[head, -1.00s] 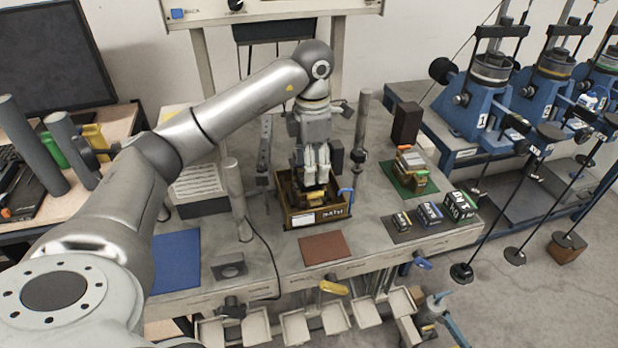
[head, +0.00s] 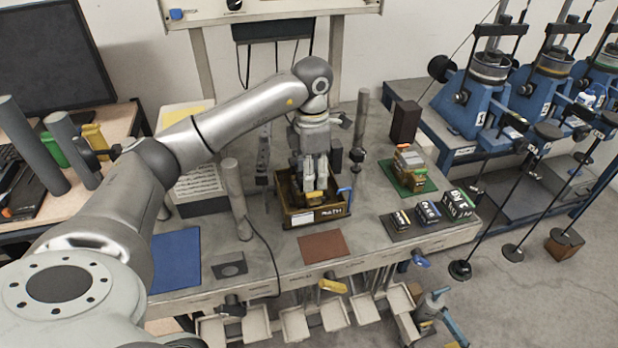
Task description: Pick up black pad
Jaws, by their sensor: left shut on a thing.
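My left gripper (head: 316,186) points straight down into a brown open tray (head: 318,216) at the middle of the workbench. Its pale fingers are shut on a small dark thing low in the tray, which I take to be the black pad; the fingers and the tray's front wall hide most of it, so its outline is not clear. Some yellowish pieces show around the fingers inside the tray. My right gripper is not in view.
A brown mat (head: 324,247) lies before the tray, a blue mat (head: 175,262) to the left. Upright posts (head: 236,200) and (head: 361,122) flank the tray. Several labelled blocks sit on a dark mat (head: 402,235) at right. A green mat (head: 391,178) holds a stack.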

